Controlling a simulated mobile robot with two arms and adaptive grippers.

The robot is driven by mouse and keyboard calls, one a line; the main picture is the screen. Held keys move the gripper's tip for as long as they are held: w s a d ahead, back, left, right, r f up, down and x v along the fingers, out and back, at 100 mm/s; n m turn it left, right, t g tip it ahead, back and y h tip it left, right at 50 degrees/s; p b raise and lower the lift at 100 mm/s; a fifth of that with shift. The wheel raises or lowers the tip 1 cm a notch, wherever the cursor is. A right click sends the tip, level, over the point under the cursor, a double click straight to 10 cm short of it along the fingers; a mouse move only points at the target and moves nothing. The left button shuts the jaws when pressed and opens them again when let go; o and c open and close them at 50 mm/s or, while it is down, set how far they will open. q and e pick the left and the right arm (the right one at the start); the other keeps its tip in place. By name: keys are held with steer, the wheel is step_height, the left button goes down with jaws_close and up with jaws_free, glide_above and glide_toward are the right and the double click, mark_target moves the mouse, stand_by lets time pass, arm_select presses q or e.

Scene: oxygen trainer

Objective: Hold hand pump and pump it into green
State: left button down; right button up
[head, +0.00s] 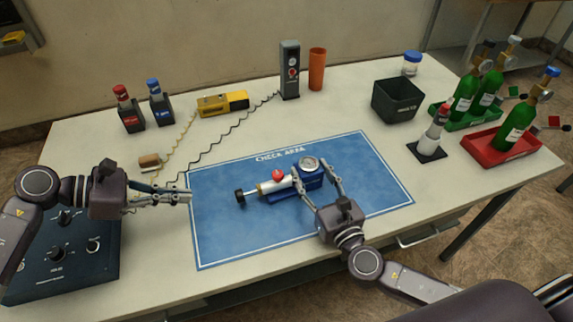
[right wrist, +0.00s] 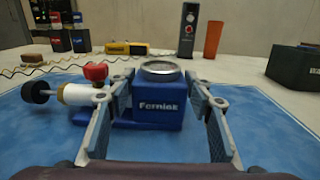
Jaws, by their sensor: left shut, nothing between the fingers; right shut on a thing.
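The hand pump lies on the blue check-area mat (head: 225,230). It has a blue base (head: 308,181) marked "Ferniak", a round gauge (head: 309,164) on top, a white barrel (head: 272,186), a red knob (head: 278,174) and a black handle (head: 240,197) at its left end. My right gripper (head: 318,183) is shut on the blue base, with one finger on each side, as the right wrist view (right wrist: 160,115) also shows. The gauge face is too small and slanted to read. My left gripper (head: 188,196) is shut and empty at the mat's left edge, left of the black handle and apart from it.
A dark control box (head: 60,265) stands under my left arm. Red and blue bottles (head: 128,108), a yellow device (head: 222,103), a grey meter (head: 290,70), an orange cup (head: 317,69) and a dark bin (head: 397,99) stand behind. Green bottles (head: 515,125) stand in trays at right.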

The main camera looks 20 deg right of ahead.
stand_by(0.3)
steer(key=o, duration=1.8)
steer(key=shift+s, duration=0.1)
